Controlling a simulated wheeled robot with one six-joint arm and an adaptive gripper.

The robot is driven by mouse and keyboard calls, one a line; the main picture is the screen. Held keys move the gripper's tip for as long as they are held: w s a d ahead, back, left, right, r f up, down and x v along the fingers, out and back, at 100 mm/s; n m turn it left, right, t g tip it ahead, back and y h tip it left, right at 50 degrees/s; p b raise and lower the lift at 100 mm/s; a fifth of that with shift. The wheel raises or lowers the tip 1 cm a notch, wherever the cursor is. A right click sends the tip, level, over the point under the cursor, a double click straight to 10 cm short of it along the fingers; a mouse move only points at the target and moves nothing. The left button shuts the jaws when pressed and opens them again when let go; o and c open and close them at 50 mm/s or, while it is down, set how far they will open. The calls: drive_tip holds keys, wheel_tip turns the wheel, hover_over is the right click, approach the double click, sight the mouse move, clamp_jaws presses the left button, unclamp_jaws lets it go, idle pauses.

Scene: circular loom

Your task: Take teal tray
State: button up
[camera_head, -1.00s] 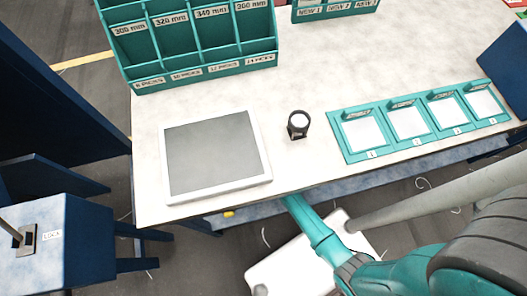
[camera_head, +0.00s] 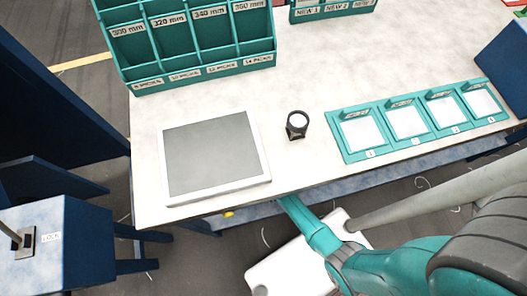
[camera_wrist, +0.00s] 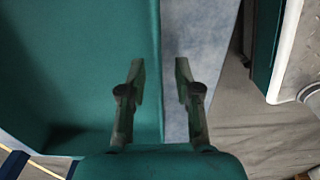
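In the wrist view a teal tray (camera_wrist: 75,80) with raised sides fills the left side. Its straight right edge runs up the picture between my two fingers. My gripper (camera_wrist: 160,66) is open, one finger over the tray's side of that edge and the other over the pale blue surface (camera_wrist: 197,40) beside it. I cannot tell whether either finger touches the tray. In the head view my teal arm reaches down to the table's front edge. My gripper and this tray are hidden there beneath the tabletop.
On the table (camera_head: 225,110) lie a grey panel with a white frame (camera_head: 212,157), a small black-rimmed magnifier (camera_head: 297,125), a teal numbered holder (camera_head: 380,150) and a teal labelled rack (camera_head: 195,45). A dark blue unit (camera_head: 60,240) stands left. The tabletop overhangs my gripper.

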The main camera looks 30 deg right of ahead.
clamp_jaws()
drive_tip(key=shift+r, duration=0.1)
drive_tip(key=shift+r, duration=2.45)
drive_tip(key=s+a, duration=0.3)
drive_tip(key=s, duration=0.7)
drive_tip(key=s+a, duration=0.3)
drive_tip(key=s, duration=0.8)
drive_tip(key=shift+a+r, duration=0.2)
drive_tip(key=shift+a, duration=0.2)
